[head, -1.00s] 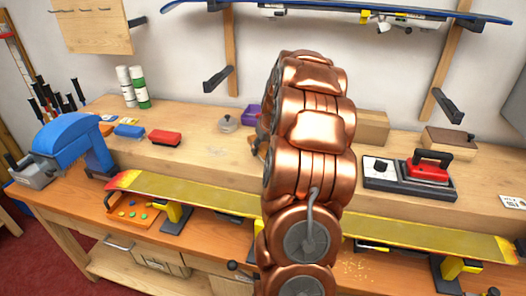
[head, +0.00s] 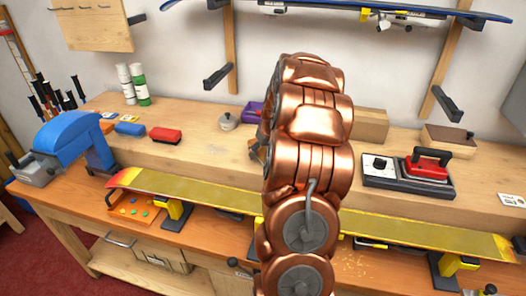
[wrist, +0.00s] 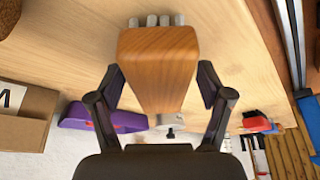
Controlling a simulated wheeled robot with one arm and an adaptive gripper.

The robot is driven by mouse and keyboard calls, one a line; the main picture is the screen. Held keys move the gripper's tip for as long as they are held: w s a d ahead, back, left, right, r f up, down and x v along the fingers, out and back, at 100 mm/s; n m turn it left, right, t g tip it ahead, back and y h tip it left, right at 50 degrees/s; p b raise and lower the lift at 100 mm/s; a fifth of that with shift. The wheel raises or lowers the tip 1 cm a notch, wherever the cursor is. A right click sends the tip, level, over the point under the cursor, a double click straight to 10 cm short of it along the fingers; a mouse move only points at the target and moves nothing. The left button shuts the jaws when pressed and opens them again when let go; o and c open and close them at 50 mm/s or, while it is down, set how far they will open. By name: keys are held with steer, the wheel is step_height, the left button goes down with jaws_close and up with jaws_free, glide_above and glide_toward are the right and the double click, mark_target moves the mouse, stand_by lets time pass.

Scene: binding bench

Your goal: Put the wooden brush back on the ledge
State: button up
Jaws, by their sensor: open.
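The wooden brush (wrist: 158,65) shows in the wrist view as a tapered brown block with pale grey tufts at its upper end. It lies between the two fingers of my gripper (wrist: 161,84). The fingers are open, with a visible gap on each side of the brush. The brush appears to be on or just over the pale wooden ledge (wrist: 75,50); its contact is hidden from above. In the head view my copper arm hides the brush, while the ledge (head: 200,175) runs along the back of the bench. Only a little of my gripper (head: 257,150) shows there.
A purple item (wrist: 115,121) and a grey knobbed pot (head: 228,121) are close by. A cardboard box (head: 370,125) and a red iron (head: 427,166) are to the right, a red brush (head: 165,134) to the left. A yellow ski (head: 330,218) lies in front of the ledge.

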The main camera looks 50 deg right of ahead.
steer(key=b+v, duration=0.4)
steer(key=v, duration=0.8)
steer(key=s+a+n+g+y, duration=0.1)
steer(key=s+a, duration=0.1)
steer(key=a, duration=1.1)
steer(key=s+a+n+g+y, duration=0.1)
steer(key=s+a+g, duration=0.1)
steer(key=a, duration=1.1)
steer(key=s+a+f+g, duration=0.1)
steer(key=s+a+f, duration=0.2)
steer(key=s+a, duration=0.4)
steer(key=s+a+f+n+g, duration=0.1)
steer(key=s+a, duration=0.6)
steer(key=s, duration=0.7)
step_height(320, 180, down, 2)
steer(key=shift+s+f+n+g+h, duration=0.1)
steer(key=shift+s+n+g+h, duration=0.15)
steer(key=shift+g, duration=0.35)
steer(key=shift+a, duration=0.1)
